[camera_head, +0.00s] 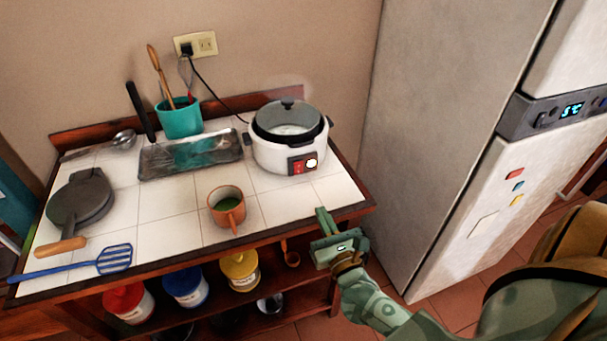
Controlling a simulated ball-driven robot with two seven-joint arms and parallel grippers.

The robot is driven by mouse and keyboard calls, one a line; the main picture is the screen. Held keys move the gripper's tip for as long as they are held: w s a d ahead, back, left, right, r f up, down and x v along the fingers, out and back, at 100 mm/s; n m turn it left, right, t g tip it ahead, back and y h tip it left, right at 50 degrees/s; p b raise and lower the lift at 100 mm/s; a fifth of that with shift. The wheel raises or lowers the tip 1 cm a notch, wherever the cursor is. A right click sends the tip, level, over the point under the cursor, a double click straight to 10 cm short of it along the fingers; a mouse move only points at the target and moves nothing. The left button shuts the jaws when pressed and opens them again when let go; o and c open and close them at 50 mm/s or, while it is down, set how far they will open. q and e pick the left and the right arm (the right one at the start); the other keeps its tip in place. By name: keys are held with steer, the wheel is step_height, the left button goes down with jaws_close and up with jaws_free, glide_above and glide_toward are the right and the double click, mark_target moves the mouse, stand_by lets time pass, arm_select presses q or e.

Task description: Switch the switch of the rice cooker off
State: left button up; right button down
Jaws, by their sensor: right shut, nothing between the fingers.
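A white rice cooker (288,140) with a dark-rimmed glass lid stands at the back right of the tiled counter. Its front panel has a red switch (298,168) and a lit yellow-white lamp (311,163). Faint steam shows above the lid. A black cord runs from near the cooker to the wall outlet. My right gripper (322,222) is shut and empty at the counter's front right edge, in front of and below the cooker, apart from the switch. Which way the switch is set is too small to tell. My left gripper is not in view.
An orange cup (227,209) with green liquid stands left of my right gripper. A dark tray (190,156), teal utensil pot (180,118), waffle iron (80,200) and blue spatula (75,264) lie farther left. A grey fridge (440,120) stands right. Tiles before the cooker are clear.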

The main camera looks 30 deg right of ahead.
mark_target(299, 165)
steer(key=x, duration=1.3)
steer(key=shift+w, duration=0.25)
steer(key=shift+w+d+r, duration=0.1)
steer(key=shift+w+r, duration=0.15)
steer(key=shift+s, duration=0.15)
